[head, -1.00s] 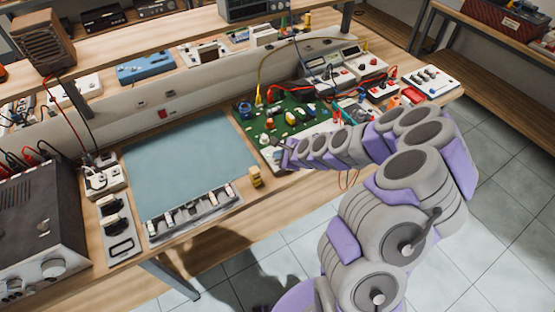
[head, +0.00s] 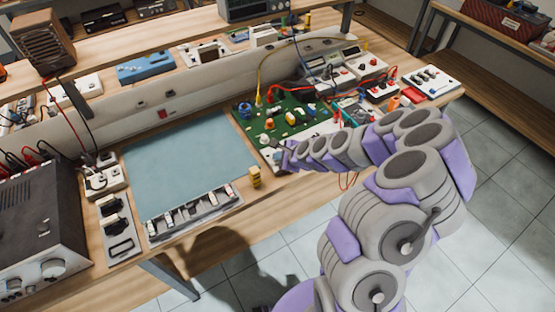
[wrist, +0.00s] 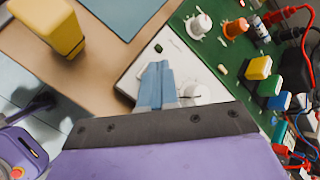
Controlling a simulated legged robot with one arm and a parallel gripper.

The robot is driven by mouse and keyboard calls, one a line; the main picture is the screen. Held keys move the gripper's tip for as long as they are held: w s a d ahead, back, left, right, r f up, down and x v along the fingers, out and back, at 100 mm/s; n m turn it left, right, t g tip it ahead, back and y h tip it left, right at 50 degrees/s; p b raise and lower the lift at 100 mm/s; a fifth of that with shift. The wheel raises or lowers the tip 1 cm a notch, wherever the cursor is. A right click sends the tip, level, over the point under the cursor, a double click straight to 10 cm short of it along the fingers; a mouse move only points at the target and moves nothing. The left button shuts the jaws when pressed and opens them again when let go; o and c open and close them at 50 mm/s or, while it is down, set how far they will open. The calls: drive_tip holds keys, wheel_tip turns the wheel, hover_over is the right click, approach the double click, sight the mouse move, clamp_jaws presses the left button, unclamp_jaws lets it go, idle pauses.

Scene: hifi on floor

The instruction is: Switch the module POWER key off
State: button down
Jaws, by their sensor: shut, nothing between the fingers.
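The module is a green board (head: 285,118) with a white panel (wrist: 140,72) along its near edge. My gripper (wrist: 157,72) is shut and empty, its blue-grey fingertips over this white panel. In the head view my gripper (head: 280,148) reaches the board's near left corner. A white knob (wrist: 196,92) sits just right of the fingers in the wrist view. A small dark-centred spot (wrist: 158,48) shows on the panel beyond the fingertips. No POWER label is legible, and I cannot tell which part is the key or its position. My fingers and wrist hide part of the panel.
A yellow block (wrist: 55,25) stands on the wood left of the panel. Another white knob (wrist: 198,26), an orange knob (wrist: 235,28) and coloured buttons (wrist: 258,68) rise from the board. Red cables (wrist: 290,12) cross at right. A blue-grey mat (head: 190,160) lies clear to the left.

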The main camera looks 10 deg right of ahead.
drive_tip(key=shift+r+p, duration=0.35)
drive_tip(key=shift+r, duration=0.1)
wheel_tip(320, 180, up, 6)
drive_tip(key=p, duration=0.4)
idle(0.4)
